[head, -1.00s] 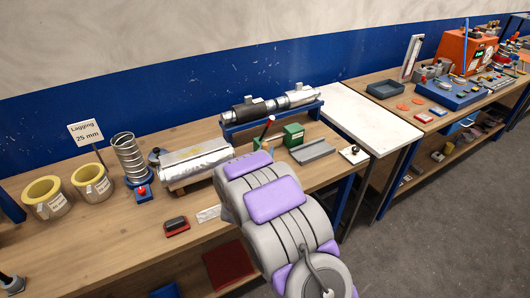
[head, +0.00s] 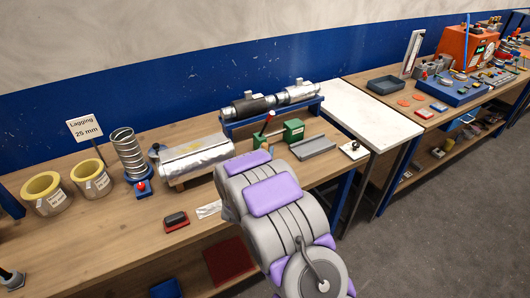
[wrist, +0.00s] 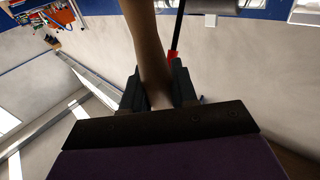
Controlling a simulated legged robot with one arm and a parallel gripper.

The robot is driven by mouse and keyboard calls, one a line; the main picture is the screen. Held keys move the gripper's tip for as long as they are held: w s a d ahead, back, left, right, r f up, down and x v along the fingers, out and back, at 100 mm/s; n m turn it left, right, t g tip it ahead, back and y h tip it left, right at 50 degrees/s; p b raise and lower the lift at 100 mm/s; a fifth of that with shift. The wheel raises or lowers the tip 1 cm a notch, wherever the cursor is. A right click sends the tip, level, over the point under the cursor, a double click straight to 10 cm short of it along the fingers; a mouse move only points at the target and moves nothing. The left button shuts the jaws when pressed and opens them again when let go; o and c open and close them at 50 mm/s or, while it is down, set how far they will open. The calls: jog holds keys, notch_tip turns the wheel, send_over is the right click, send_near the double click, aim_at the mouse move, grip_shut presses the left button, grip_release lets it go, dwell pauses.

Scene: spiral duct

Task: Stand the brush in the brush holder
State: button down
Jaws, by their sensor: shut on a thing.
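In the wrist view my gripper (wrist: 158,92) is shut on a long brown handle, which I take to be the brush (wrist: 147,38). The handle runs from between the fingers up to the top edge of the picture. Its bristles are not visible. In the head view my arm reaches over the front of the wooden bench and hides my gripper and the brush. I cannot make out a brush holder for certain in either view.
The bench (head: 120,235) bears a wire coil (head: 127,150), two yellow-lined rings, a foil-wrapped duct (head: 195,156), and a green clamp (head: 293,130) with a red-tipped lever. A red-and-black block (head: 176,219) lies near the front. A white table (head: 370,115) stands to the right.

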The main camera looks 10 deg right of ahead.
jog(key=shift+f+b, duration=0.45)
jog(key=shift+f, duration=1.15)
jog(key=c, duration=0.8)
grip_release()
jog(key=p+v, duration=0.1)
jog(key=v, duration=1.6)
jog(key=shift+s+p, duration=0.2)
jog(key=shift+p, duration=0.2)
jog(key=shift+a+f, duration=0.1)
